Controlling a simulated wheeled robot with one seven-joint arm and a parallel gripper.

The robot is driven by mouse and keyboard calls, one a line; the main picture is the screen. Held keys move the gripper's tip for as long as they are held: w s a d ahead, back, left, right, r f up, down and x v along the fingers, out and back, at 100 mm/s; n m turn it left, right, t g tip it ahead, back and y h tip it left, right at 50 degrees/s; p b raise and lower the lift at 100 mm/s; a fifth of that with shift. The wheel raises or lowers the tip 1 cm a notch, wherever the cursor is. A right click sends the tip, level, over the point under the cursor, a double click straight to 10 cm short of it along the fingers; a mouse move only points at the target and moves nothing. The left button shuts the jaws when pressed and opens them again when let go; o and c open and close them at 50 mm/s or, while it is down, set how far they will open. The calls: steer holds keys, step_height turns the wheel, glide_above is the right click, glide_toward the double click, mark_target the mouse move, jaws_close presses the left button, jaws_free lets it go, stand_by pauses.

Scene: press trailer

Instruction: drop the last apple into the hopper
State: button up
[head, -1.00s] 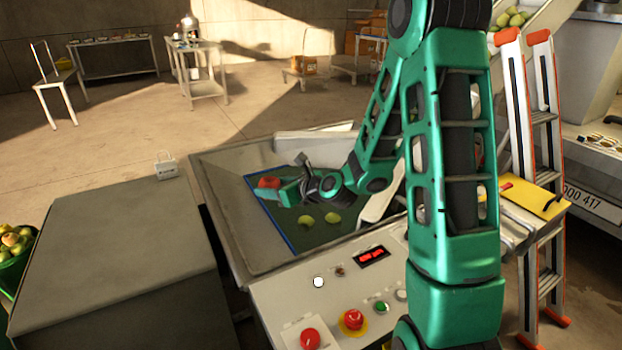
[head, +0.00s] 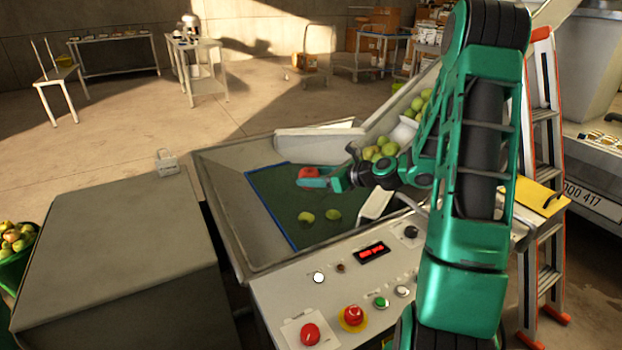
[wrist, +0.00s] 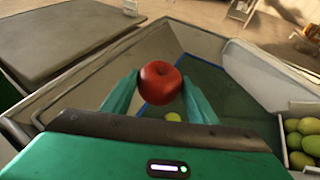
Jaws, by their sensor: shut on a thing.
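A red apple (wrist: 160,83) is held between the two teal fingers of my gripper (wrist: 158,100) in the wrist view. In the head view the apple (head: 309,173) shows just behind the fingers of my gripper (head: 316,180). The hopper (head: 226,207) is a grey metal bin with sloping walls and a dark green floor edged in blue. The gripper holds the apple above the hopper's green floor. Two yellow-green apples (head: 306,216) lie on that floor. My arm hides part of the hopper's right side.
A tray of green apples (head: 380,150) stands at the hopper's right end. A control panel (head: 340,290) with red and green buttons is in front. A large grey cabinet (head: 120,245) stands at left, beside a green bucket of apples (head: 15,240). A ladder (head: 543,120) stands at right.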

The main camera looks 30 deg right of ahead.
steer(key=shift+f, duration=2.95)
steer(key=o, duration=1.2)
steer(key=v, duration=1)
steer(key=shift+s+d+r, duration=0.1)
steer(key=shift+s+d, duration=0.15)
steer(key=shift+s, duration=0.05)
